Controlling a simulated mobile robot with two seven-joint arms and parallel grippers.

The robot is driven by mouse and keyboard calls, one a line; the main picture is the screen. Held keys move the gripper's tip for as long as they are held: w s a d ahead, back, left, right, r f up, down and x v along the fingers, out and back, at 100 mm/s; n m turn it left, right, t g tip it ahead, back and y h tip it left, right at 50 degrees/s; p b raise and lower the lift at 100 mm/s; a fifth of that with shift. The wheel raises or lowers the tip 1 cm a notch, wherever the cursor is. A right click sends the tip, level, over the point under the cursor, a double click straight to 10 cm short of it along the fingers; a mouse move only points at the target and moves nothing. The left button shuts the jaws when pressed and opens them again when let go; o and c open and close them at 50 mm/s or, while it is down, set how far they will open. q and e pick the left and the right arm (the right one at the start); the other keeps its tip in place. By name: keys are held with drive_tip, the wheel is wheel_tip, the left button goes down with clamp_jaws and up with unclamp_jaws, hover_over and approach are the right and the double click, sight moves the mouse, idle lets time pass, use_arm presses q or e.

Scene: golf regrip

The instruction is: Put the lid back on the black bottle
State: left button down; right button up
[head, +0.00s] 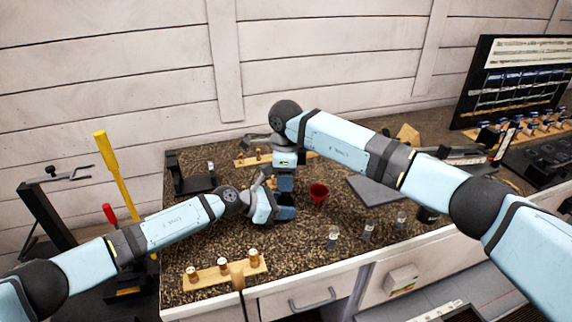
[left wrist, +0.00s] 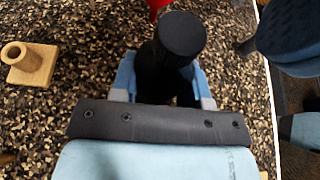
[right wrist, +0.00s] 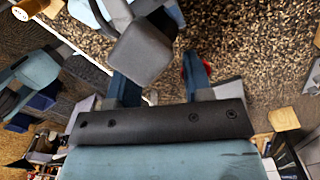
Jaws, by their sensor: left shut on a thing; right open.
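In the left wrist view a black cylinder, which looks like the black bottle (left wrist: 160,75), stands between the fingers of my left gripper (left wrist: 163,88), which is shut on it. A round, flat black top (left wrist: 181,36), like a lid, shows at its upper end. I cannot tell whether it is a separate lid or how it sits. In the head view my left gripper (head: 287,213) is low over the bench and the bottle is hidden. My right gripper (head: 285,184) is open just above and behind it. In the right wrist view its fingers (right wrist: 160,90) are apart, near my left gripper.
A red funnel (head: 319,191) stands just right of the grippers on the speckled bench (head: 300,258). Several small clear bottles (head: 368,231) stand near the front edge. A wooden block with posts (head: 225,272) lies front left. A grey pad (head: 375,190) lies right.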

drive_tip(key=shift+f, duration=1.6)
clamp_jaws()
drive_tip(key=shift+o, duration=0.4)
unclamp_jaws()
drive_tip(key=shift+r, duration=2.25)
drive_tip(key=shift+c, duration=0.2)
